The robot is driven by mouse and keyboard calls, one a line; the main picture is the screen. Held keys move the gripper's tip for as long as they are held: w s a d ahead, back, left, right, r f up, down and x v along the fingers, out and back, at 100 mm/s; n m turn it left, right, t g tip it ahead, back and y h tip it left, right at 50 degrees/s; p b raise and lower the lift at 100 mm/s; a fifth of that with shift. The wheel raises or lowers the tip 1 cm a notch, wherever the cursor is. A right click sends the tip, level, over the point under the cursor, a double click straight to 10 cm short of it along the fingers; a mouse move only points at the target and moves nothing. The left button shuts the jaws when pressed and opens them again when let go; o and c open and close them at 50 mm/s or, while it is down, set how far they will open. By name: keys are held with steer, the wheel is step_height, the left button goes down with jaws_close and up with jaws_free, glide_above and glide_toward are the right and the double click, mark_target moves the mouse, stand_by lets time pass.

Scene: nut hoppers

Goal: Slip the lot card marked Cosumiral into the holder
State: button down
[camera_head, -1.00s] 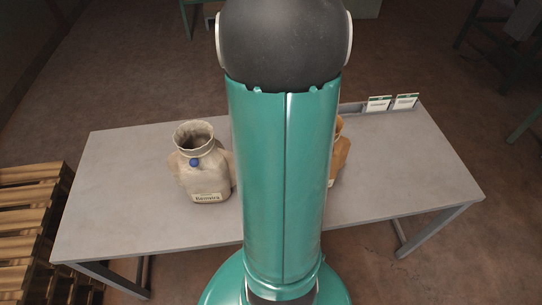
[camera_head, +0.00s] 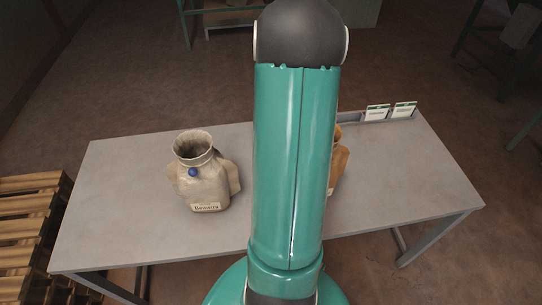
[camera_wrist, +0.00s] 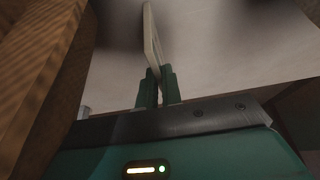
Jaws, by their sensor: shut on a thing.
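In the wrist view my gripper (camera_wrist: 158,88) is shut on a thin pale card (camera_wrist: 152,40). The card is seen nearly edge-on and no marking on it can be read. In the head view my own arm hides the gripper and this card. A tan open-necked sack (camera_head: 204,178) stands left on the table and bears a white label (camera_head: 206,207) that seems to read Bemoira. An orange-brown sack (camera_head: 339,160) is mostly hidden behind my arm, with only a sliver of a pale label at its lower edge. I cannot make out an empty holder.
A grey rack (camera_head: 348,118) at the table's back right edge holds two white cards with green tops (camera_head: 377,113) (camera_head: 404,109), too small to read. The table (camera_head: 420,175) is clear at right. Wooden pallets (camera_head: 28,225) stand at left. A brown ribbed surface (camera_wrist: 40,80) is close at left in the wrist view.

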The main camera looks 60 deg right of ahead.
steer(key=shift+f, duration=0.1)
steer(key=c, duration=1.6)
jaws_free()
steer(key=shift+o, duration=0.2)
steer(key=shift+r, duration=0.4)
steer(key=v, duration=1)
steer(key=shift+a+r, duration=0.2)
steer(key=shift+r, duration=0.15)
steer(key=shift+o, duration=0.4)
steer(key=shift+s+r, duration=0.15)
steer(key=shift+r, duration=0.2)
